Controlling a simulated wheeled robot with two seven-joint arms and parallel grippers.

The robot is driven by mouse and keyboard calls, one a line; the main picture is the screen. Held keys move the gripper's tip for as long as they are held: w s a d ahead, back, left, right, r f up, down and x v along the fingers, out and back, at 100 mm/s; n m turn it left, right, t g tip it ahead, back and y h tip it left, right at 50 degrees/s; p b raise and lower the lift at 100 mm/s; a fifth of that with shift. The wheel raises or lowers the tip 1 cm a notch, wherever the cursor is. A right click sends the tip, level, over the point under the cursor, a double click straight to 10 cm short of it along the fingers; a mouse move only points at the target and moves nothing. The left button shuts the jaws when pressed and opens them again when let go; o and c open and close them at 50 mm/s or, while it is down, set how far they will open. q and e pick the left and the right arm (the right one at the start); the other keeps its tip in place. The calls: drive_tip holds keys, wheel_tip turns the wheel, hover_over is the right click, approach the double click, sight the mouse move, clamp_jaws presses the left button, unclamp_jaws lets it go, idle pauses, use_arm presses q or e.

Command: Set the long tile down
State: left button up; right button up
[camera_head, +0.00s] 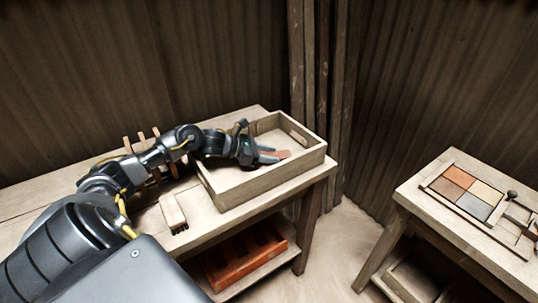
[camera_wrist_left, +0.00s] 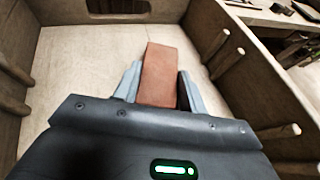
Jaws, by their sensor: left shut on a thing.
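The long tile (camera_wrist_left: 161,75) is a reddish-brown, narrow slab between the fingers of my left gripper (camera_wrist_left: 158,85) in the left wrist view. My left gripper (camera_head: 268,155) is shut on it, inside the wooden tray (camera_head: 270,183) in the head view. The tile (camera_head: 281,153) shows there as a small reddish strip at the fingertips. It is low over the tray floor (camera_wrist_left: 90,62); I cannot tell whether it touches. My right gripper is not in view.
A brush (camera_head: 173,212) lies on the bench left of the tray. A wooden rack (camera_head: 148,141) stands behind my arm. An orange crate (camera_head: 245,258) sits on the shelf below. At the right, a second table (camera_head: 425,205) holds a frame of coloured tiles (camera_head: 462,190). The tray floor around the tile looks clear.

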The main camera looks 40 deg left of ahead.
sight(272, 155)
use_arm(q)
drive_tip(key=o, duration=1)
drive_tip(key=shift+c, duration=0.2)
drive_tip(key=shift+o, duration=0.3)
drive_tip(key=shift+r+p, duration=0.25)
drive_tip(key=shift+p, duration=0.2)
drive_tip(key=v, duration=0.1)
drive_tip(key=b+v, duration=0.1)
drive_tip(key=v, duration=0.2)
drive_tip(key=shift+s+a+f, duration=0.25)
drive_tip(key=shift+f, duration=0.05)
drive_tip(key=v, duration=0.5)
drive_tip(key=shift+s+r, duration=0.2)
drive_tip(key=shift+r, duration=0.05)
drive_tip(key=shift+s+a+r, duration=0.25)
drive_tip(key=shift+s+a, duration=0.15)
drive_tip(key=shift+s+a+r, duration=0.15)
drive_tip(key=shift+s+a, duration=0.05)
drive_tip(key=shift+s, duration=0.05)
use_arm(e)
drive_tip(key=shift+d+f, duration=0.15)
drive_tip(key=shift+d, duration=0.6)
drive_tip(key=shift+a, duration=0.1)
